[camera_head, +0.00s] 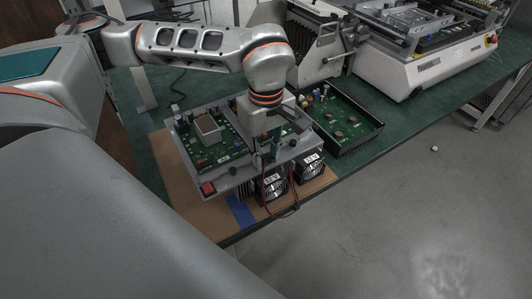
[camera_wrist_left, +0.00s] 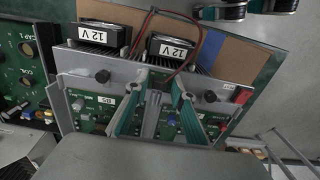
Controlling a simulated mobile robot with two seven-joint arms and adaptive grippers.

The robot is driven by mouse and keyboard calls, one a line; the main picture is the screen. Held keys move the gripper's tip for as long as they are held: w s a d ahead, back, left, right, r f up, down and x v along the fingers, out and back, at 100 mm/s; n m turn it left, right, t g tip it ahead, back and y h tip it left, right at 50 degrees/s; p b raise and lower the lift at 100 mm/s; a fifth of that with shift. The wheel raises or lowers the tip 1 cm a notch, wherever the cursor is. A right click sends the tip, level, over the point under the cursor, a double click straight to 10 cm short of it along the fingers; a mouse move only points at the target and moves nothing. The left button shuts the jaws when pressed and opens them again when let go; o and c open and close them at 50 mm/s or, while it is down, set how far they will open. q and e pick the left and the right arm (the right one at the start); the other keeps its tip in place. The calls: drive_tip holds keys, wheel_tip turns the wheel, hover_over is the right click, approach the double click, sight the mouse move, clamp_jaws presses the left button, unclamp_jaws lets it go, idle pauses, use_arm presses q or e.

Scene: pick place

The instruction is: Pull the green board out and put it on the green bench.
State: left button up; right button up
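A grey fixture (camera_head: 225,178) holds green circuit boards. One green board (camera_head: 226,158) with a pale square chip lies on its left side in the head view. In the left wrist view, green board surface shows on both sides of a grey divider (camera_wrist_left: 151,115), the left part near a "B5" label. My left gripper (camera_head: 268,150) points down over the right part of the fixture. In the left wrist view its teal fingers (camera_wrist_left: 155,106) are apart, one on each side of the divider; I cannot tell whether they touch anything. My right gripper is not in view.
Two "12 V" fan units (camera_head: 274,186) with red and black wires are on the fixture's front. A black tray (camera_head: 365,137) with another green board stands to the right on the green bench (camera_head: 398,120). Machines fill the back. A brown mat (camera_head: 205,215) lies under the fixture.

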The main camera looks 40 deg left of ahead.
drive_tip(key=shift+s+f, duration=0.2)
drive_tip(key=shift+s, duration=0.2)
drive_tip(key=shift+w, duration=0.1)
use_arm(q)
drive_tip(key=shift+r, duration=0.15)
drive_tip(key=shift+r+p, duration=0.2)
drive_tip(key=shift+p, duration=0.1)
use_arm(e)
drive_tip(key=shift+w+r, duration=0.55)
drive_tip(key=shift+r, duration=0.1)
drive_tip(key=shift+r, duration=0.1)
use_arm(q)
drive_tip(key=shift+r+p, duration=0.5)
drive_tip(key=shift+r, duration=0.1)
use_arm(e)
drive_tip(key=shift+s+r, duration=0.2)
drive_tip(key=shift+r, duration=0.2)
use_arm(q)
drive_tip(key=shift+r, duration=0.15)
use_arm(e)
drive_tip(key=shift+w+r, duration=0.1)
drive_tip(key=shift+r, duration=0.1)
